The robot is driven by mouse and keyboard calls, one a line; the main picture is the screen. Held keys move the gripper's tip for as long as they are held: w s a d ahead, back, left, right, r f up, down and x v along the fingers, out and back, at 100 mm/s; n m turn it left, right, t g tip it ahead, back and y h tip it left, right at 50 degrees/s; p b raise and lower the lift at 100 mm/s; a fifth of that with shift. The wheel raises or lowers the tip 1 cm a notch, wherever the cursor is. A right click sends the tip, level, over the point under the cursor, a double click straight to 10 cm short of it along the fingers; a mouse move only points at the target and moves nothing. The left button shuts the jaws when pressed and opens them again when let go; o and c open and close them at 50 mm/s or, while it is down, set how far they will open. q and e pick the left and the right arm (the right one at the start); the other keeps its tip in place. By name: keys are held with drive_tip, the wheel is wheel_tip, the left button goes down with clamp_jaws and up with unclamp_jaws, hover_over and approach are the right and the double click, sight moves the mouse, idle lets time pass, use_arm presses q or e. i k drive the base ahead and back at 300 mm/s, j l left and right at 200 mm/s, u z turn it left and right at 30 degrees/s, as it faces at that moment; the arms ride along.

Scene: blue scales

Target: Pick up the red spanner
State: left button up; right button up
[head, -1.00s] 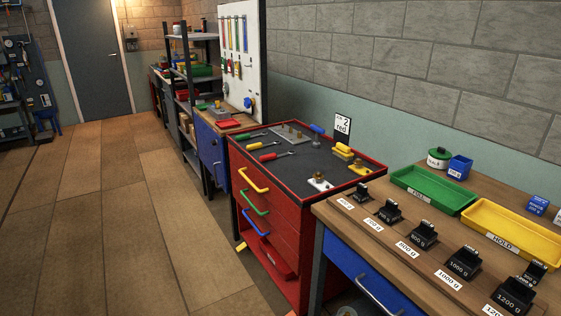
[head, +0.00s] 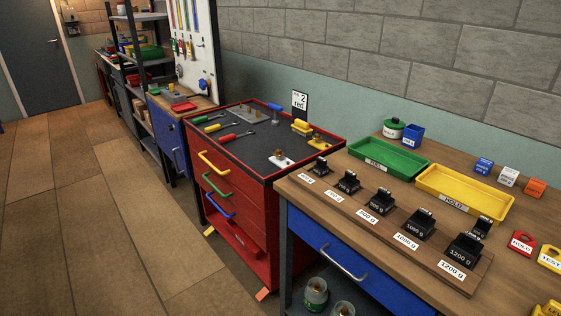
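A red-handled tool, which looks like the red spanner (head: 229,137), lies flat on the dark top of the red tool cart (head: 244,212). Its bright metal end points right. A yellow-handled tool (head: 213,128) and a green-handled tool (head: 202,119) lie beside it, farther back. Neither of my grippers shows in the head view.
A wooden bench (head: 345,207) with black weights, a green tray (head: 388,158) and a yellow tray (head: 465,195) stands right of the cart. A sign (head: 299,103) reading "2 red" stands at the cart's back. Open floor (head: 90,220) lies to the left.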

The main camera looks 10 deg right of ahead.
sight(228, 138)
drive_tip(key=i+j+z, duration=0.1)
drive_tip(key=z, duration=0.25)
drive_tip(key=i+j+z, duration=0.15)
drive_tip(key=z, duration=0.2)
drive_tip(key=i+j+z, duration=0.2)
drive_tip(key=z, duration=0.15)
drive_tip(key=i, duration=0.1)
